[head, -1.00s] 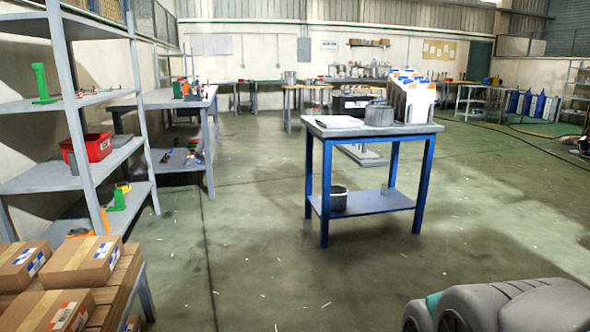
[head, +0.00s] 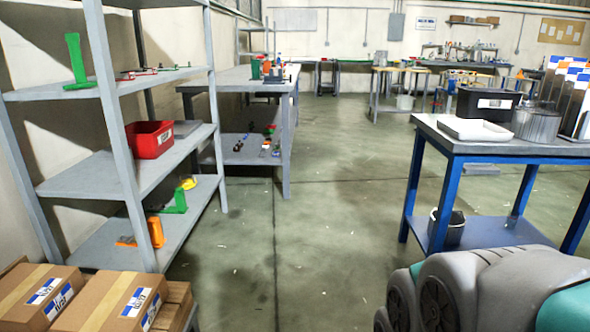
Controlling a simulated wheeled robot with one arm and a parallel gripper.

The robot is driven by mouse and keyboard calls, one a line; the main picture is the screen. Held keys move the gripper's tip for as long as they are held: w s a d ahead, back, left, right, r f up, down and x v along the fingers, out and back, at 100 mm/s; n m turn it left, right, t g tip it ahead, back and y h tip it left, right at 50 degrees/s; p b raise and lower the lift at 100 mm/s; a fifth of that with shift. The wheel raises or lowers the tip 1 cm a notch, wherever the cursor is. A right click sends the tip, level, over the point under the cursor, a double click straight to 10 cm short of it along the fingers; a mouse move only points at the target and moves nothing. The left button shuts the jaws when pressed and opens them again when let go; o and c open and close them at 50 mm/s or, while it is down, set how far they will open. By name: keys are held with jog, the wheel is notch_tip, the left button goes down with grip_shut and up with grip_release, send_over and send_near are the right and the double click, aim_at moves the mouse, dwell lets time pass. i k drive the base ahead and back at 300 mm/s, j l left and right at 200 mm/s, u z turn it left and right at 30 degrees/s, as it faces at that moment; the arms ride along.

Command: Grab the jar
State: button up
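I cannot tell for sure which thing is the jar. A grey ribbed cylindrical vessel (head: 536,122) stands upright on top of the blue-legged table (head: 480,148) at the right. A dark round pot (head: 447,227) with a light rim stands on that table's lower shelf. My gripper is not in view. A grey and teal part of my own body fills the bottom right corner and hides part of the lower shelf.
A white tray (head: 475,130) and upright file holders (head: 577,95) flank the grey vessel. A grey shelf rack (head: 110,170) with a red bin (head: 150,139) stands at the left. Cardboard boxes (head: 85,300) fill the bottom left. The floor (head: 310,230) between is clear.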

aim_at(435, 109)
jog(key=i+z, duration=0.1)
jog(key=i, duration=0.55)
jog(key=i+j, duration=0.15)
jog(key=i, duration=0.55)
jog(key=i+z, duration=0.15)
jog(key=i, duration=0.5)
